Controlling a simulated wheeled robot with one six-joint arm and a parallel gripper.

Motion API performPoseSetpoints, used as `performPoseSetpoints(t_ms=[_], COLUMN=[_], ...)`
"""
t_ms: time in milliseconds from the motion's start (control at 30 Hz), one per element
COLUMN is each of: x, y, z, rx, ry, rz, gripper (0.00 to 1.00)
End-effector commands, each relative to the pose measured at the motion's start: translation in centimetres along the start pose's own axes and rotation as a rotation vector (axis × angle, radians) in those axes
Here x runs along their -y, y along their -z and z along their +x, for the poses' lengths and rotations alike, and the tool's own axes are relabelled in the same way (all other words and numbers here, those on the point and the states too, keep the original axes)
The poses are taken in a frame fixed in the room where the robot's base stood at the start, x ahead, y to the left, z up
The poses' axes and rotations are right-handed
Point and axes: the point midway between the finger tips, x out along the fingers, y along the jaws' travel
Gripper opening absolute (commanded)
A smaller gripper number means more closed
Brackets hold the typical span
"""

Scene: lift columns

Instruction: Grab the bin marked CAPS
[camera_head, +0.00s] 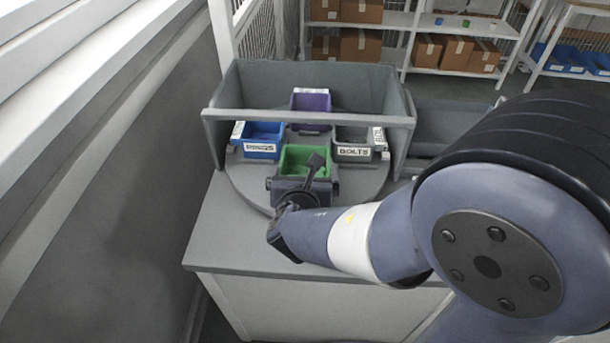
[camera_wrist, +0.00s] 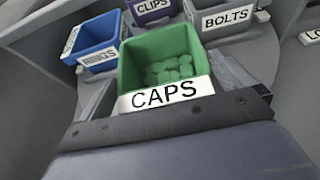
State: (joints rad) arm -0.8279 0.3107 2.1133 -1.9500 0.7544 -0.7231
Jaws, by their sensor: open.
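The green bin marked CAPS (camera_wrist: 165,94) holds several green round caps and sits upright at the near side of a round grey turntable (camera_head: 240,180). In the head view the green bin (camera_head: 291,155) is partly covered by my wrist, which hides its label. My gripper (camera_head: 302,184) is at the bin's front, low, with its jaws open. In the wrist view my gripper (camera_wrist: 172,84) has one finger at the left and one at the right of the bin. I cannot tell whether either finger touches it.
A blue RINGS bin (camera_head: 262,152), a purple CLIPS bin (camera_head: 311,100) and a grey BOLTS bin (camera_head: 352,153) share the turntable. A grey walled housing (camera_head: 225,115) with a front crossbar surrounds its back. Shelves with cardboard boxes (camera_head: 361,45) stand behind. A wall is close on the left.

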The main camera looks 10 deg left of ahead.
Motion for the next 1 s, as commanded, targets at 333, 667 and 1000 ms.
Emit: performPoseSetpoints(t_ms=[333,667,1000], x=[0.0,0.0,-0.1], y=[-0.2,-0.3,-0.3], z=[3.8,3.8,3.8], rx=[-0.002,-0.001,0.001], ry=[0.002,0.001,0.001], rz=[0.001,0.001,0.001], gripper=[1.0,0.92,0.67])
